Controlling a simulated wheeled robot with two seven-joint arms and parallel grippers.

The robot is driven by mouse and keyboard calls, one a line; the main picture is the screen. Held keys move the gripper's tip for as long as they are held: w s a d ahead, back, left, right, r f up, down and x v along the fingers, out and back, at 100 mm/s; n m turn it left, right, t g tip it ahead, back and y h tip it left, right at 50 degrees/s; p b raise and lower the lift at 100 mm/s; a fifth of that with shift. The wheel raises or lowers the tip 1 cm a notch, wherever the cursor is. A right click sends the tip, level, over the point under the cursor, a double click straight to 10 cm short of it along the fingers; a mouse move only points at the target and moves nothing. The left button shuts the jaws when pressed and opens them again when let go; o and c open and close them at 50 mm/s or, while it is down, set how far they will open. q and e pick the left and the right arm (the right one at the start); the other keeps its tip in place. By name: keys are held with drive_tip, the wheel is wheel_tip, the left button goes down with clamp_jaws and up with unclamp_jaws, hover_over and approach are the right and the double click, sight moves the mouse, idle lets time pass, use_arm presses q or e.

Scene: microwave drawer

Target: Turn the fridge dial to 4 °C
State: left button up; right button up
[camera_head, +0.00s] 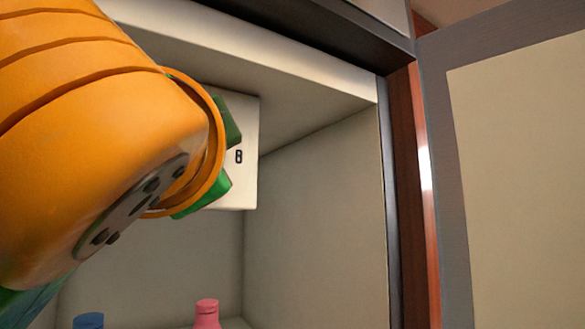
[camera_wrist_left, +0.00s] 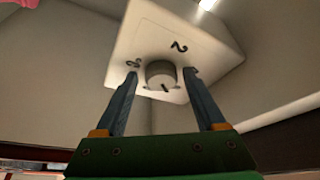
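The fridge dial is a round grey knob (camera_wrist_left: 160,74) on a white panel, in the left wrist view. My right gripper is out of view.
The panel sits inside the open fridge, under its ceiling. A pink bottle (camera_head: 207,313) and a blue bottle (camera_head: 89,320) stand below. The fridge's side wall (camera_head: 320,200) and the open door (camera_head: 515,180) are to the right. The space between panel and side wall is free.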

use_arm(q)
drive_tip(key=shift+s, duration=0.2)
drive_tip(key=c, duration=0.3)
drive_tip(key=shift+r, duration=0.1)
clamp_jaws()
idle(0.8)
drive_tip(key=o, duration=0.6)
unclamp_jaws()
drive_tip(key=shift+d, duration=0.1)
